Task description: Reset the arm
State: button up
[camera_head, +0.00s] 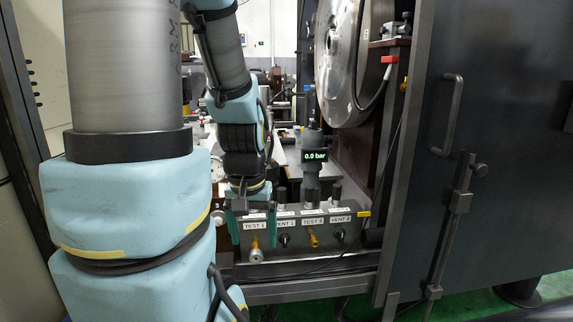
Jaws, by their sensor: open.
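My gripper (253,232) hangs pointing down in front of the valve block (362,232). Its two teal fingers are apart, one on each side of the "TEST 1" label, with nothing seen held between them. My arm comes down from the top of the picture, with a large link filling the left side. Whether the fingers touch the block cannot be told.
The block has labels TEST 1, VENT 1, TEST 3 and VENT 3, with a yellow valve handle (314,239) under TEST 3. A digital gauge (315,156) above reads 0.0 bar. A large metal disc (338,60) stands behind; a dark door (500,150) fills the right.

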notch_tip(320, 180, up, 22)
jog(key=p, duration=2.2)
jog(key=shift+r, duration=0.25)
jog(key=shift+c, duration=0.3)
